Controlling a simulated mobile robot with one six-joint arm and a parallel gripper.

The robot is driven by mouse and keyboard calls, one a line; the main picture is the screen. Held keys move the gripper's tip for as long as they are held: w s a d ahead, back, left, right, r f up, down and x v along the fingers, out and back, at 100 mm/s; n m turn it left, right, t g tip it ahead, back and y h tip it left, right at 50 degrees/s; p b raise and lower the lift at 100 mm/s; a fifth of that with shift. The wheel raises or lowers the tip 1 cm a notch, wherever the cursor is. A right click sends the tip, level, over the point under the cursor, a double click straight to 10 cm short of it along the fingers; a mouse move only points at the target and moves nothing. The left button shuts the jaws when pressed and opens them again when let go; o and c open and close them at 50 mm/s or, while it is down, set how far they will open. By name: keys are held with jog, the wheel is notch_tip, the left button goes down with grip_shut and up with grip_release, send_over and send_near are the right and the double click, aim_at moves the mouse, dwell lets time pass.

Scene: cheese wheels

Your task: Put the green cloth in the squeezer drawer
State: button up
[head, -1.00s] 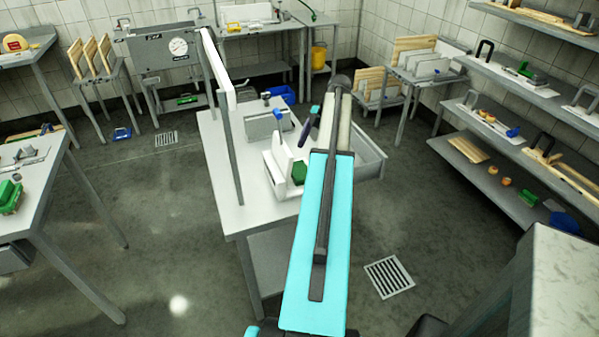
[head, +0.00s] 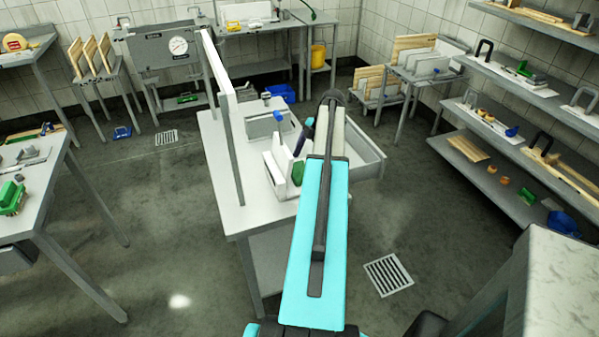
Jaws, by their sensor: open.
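A green object (head: 297,173), possibly the cloth, shows beside white upright boards on the middle table. My arm covers part of it, so I cannot tell its shape. A grey drawer (head: 366,170) is pulled out at the right side of this table, partly behind my arm. I cannot tell for certain that it is the squeezer drawer. My cyan arm reaches up across the middle of the head view, over the table. My gripper is hidden behind the arm, and I cannot see its fingers or anything between them.
The middle table (head: 222,192) has a tall white panel (head: 222,85) standing on its left side. A grey box (head: 262,124) stands toward its back. Shelves (head: 490,150) line the right wall. Another table (head: 35,195) is at the left. The floor between the tables is open.

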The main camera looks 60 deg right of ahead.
aim_at(302, 170)
jog(key=shift+p+x, duration=0.3)
jog(key=shift+x, duration=1.05)
jog(key=shift+c, duration=0.3)
jog(key=c, duration=1)
jog(key=shift+o, duration=0.2)
jog(key=shift+r, duration=0.15)
notch_tip(302, 170, up, 10)
jog(key=b, duration=0.2)
jog(key=shift+b, duration=0.35)
